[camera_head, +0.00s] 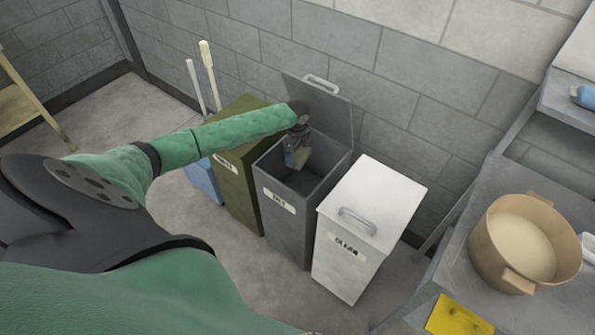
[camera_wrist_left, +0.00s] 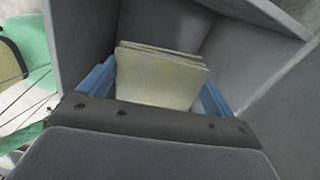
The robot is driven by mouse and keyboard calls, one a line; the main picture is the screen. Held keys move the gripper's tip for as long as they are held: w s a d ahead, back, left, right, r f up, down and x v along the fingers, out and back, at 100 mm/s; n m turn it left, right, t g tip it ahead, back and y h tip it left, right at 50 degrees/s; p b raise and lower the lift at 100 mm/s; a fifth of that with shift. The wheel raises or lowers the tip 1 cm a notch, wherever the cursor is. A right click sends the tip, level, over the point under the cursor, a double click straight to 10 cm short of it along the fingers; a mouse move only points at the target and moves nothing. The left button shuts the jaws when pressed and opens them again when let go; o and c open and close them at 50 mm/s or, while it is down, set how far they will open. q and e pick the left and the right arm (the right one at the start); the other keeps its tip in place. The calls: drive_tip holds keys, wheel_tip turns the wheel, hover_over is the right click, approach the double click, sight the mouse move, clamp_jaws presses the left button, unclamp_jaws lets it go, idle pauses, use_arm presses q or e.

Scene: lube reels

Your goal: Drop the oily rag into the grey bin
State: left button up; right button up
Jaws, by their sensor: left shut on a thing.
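The grey bin (camera_head: 286,210) stands between two other bins in the head view, with its hinged lid (camera_head: 322,103) up against the wall. Its label appears to read "OILY". My left gripper (camera_head: 296,158) is over the bin's open mouth, pointing down. It is shut on a pale, folded cloth, the rag (camera_head: 299,157). In the left wrist view the rag (camera_wrist_left: 160,80) sits between the blue fingers, with the bin's grey inner walls (camera_wrist_left: 245,50) around and beyond it. The bin's floor is hard to make out. My right gripper is not in view.
An olive bin (camera_head: 233,180) stands left of the grey bin, and a white bin (camera_head: 385,195) labelled "CLEAN" with a closed lid stands right. A blue bucket (camera_head: 203,182) with handles is farther left. A bench with a round tan tub (camera_head: 523,245) and yellow cloth (camera_head: 457,318) is at right.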

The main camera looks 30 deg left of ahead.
use_arm(q)
drive_tip(key=o, duration=0.7)
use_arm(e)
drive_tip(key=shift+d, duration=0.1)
use_arm(q)
drive_tip(key=shift+r, duration=0.2)
drive_tip(key=shift+r+b, duration=0.35)
wheel_tip(320, 180, up, 5)
drive_tip(key=shift+r+b, duration=0.2)
drive_tip(key=shift+b, duration=0.8)
drive_tip(key=shift+r, duration=0.65)
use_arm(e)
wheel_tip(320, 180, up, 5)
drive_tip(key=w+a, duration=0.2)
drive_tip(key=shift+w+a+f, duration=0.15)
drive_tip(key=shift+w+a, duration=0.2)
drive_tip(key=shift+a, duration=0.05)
use_arm(q)
drive_tip(key=shift+f, duration=0.1)
